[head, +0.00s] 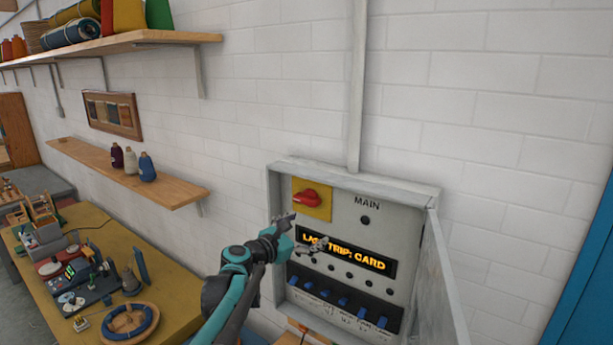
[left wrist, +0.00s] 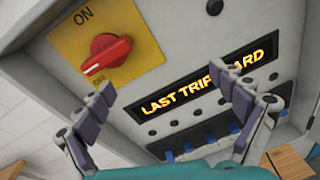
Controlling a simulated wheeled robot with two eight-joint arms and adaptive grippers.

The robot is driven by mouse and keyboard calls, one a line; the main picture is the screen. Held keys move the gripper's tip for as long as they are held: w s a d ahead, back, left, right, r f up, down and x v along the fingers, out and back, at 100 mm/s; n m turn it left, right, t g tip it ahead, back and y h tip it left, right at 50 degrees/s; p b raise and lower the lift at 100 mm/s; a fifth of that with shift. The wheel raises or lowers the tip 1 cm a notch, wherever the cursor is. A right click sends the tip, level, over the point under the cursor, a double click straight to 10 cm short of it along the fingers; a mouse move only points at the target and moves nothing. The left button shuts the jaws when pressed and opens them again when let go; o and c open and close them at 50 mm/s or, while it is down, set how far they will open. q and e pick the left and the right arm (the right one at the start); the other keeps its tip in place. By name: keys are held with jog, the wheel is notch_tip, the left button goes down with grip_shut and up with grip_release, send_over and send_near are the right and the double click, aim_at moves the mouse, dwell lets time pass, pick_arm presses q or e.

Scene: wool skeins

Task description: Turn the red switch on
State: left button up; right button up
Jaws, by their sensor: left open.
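The red switch (head: 307,197) is a rotary knob on a yellow plate (head: 325,212) at the upper left of a grey wall panel. In the left wrist view the red switch (left wrist: 105,56) has a white pointer mark toward its lower left, near the lower label; "ON" is printed above it. My left gripper (head: 305,232) is open and empty in front of the panel, below the switch. In the left wrist view its two fingers (left wrist: 165,107) stand apart, the left fingertip just below the yellow plate. I cannot tell whether it touches. My right gripper is not in view.
The panel box has an open door (head: 437,285) on its right. A lit display (head: 345,254) and a row of blue switches (head: 342,301) sit below the knob. A yellow table (head: 180,297) with devices stands left, under wooden shelves (head: 135,175).

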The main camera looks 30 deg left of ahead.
aim_at(304, 202)
pick_arm(q)
jog(key=a+r+n, duration=0.1)
jog(key=a, duration=0.1)
jog(key=w+a+r+n+t+y+p, duration=0.1)
jog(key=a, duration=0.1)
jog(key=a+r+n, duration=0.1)
jog(key=a+n, duration=0.1)
jog(key=shift+w+a+r, duration=0.2)
jog(key=shift+w+r, duration=0.1)
jog(key=shift+w, duration=0.1)
jog(key=w, duration=0.2)
jog(key=w+p, duration=0.1)
jog(key=w, duration=0.4)
jog(key=shift+w+d+p, duration=0.1)
jog(key=shift+d+p, duration=0.2)
jog(key=shift+d, duration=0.05)
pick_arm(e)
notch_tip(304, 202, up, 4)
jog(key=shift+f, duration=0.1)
pick_arm(q)
jog(key=shift+d, duration=0.1)
jog(key=shift+c, duration=0.3)
jog(key=c, duration=1.1)
